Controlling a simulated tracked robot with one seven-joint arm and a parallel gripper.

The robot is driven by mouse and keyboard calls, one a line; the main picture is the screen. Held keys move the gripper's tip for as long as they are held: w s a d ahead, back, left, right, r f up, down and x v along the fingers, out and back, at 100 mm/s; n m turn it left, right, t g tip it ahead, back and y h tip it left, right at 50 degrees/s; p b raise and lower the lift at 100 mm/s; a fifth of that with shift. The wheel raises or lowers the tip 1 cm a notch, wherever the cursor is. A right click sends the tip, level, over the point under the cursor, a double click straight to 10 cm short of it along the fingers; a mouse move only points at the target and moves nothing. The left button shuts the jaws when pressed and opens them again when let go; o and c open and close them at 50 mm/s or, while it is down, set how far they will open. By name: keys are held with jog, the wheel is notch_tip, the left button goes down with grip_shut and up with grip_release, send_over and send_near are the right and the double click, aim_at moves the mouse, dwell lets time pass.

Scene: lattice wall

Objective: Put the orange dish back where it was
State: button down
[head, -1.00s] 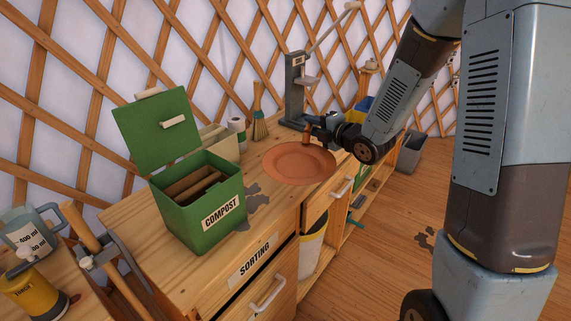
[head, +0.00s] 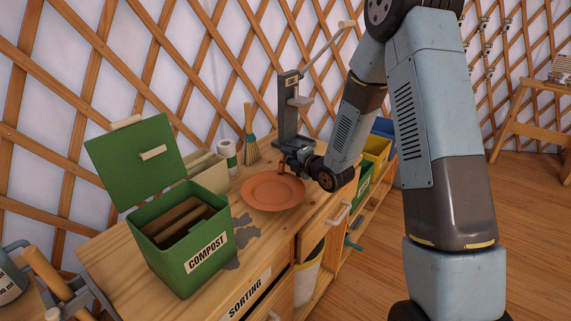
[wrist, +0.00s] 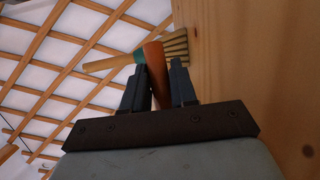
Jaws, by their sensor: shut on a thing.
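The orange dish (head: 272,191) is round and shallow. It lies nearly level over the right part of the wooden cabinet top, and I cannot tell from the head view whether it touches the top. My gripper (head: 284,168) is at its far rim. In the wrist view my gripper (wrist: 158,88) is shut, with the dish (wrist: 157,75) edge-on as an orange strip between its fingers. Most of the dish is hidden there, and a gap shows between the strip and the wood at the right.
A green open compost bin (head: 185,250) stands to the left of the dish. A hand brush (head: 250,140), a paper roll (head: 228,155) and a grey lever stand (head: 290,110) are behind. A dark patch (head: 245,240) marks the top. Open floor (head: 540,230) is at the right.

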jog(key=shift+w+a+f, duration=0.1)
jog(key=shift+w+f, duration=0.05)
jog(key=shift+f, duration=0.15)
jog(key=shift+a+f, duration=0.15)
jog(key=shift+f, duration=1.5)
jog(key=c, duration=0.9)
grip_release()
